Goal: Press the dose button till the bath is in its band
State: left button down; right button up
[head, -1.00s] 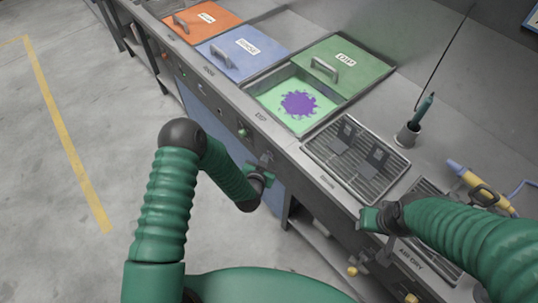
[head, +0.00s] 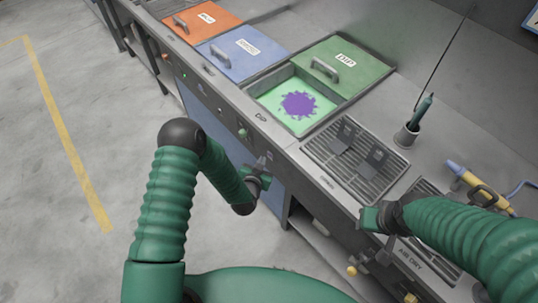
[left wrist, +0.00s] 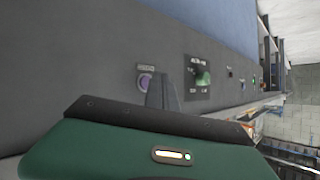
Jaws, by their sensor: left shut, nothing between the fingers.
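The dip bath (head: 272,97) is an open tank of light green liquid with a purple, ragged-edged patch (head: 300,104) near its middle. In the left wrist view a round purple button (left wrist: 146,82) with a small label sits on the grey front panel. A dark dial plate with a green part (left wrist: 203,77) is to its right. My left gripper (head: 266,162) is shut and empty close to the panel; in the left wrist view its fingers (left wrist: 162,92) partly overlap the button's right edge. I cannot tell whether they touch it. My right gripper (head: 371,216) is by the bench's front edge, its jaws unclear.
The green DIP lid (head: 345,65) lies behind the open bath. Blue (head: 243,53) and orange (head: 203,21) lids are farther left. A drain rack (head: 335,172) with dark clips, a cup with a pen-like tool (head: 407,135) and a yellow tool (head: 470,178) are to the right.

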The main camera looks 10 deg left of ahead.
pick_arm(q)
jog(key=s+a, duration=0.1)
jog(key=s, duration=0.1)
jog(key=s+a+p, duration=0.1)
jog(key=s+a, duration=0.1)
dwell(0.3)
dwell(2.4)
